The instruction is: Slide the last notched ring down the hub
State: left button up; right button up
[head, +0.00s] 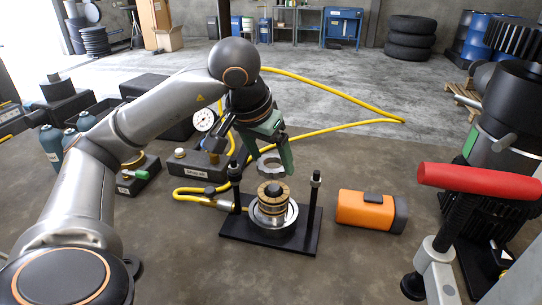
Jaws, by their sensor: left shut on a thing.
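My left gripper (270,160), with green fingers, comes in from the left and points down. It is shut on a grey notched ring (269,167), which it holds above the hub. The hub (272,190) stands upright with tan and dark rings stacked around it, in a silvery round dish (291,214). A gap shows between the held ring and the hub's top. Part of the ring is hidden by the fingers. My right gripper is not in view.
The hub sits on a black base plate (238,231) between two upright black posts, the right one (315,195) close by. An orange and black tool (366,210) lies to the right. A yellow hose (330,132) loops behind.

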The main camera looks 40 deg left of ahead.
aim_at(271, 190)
pick_arm(q)
jog(key=shift+f+b, duration=2.25)
jog(key=shift+f, duration=0.45)
jog(key=o, duration=1.5)
jog(key=shift+r, duration=0.1)
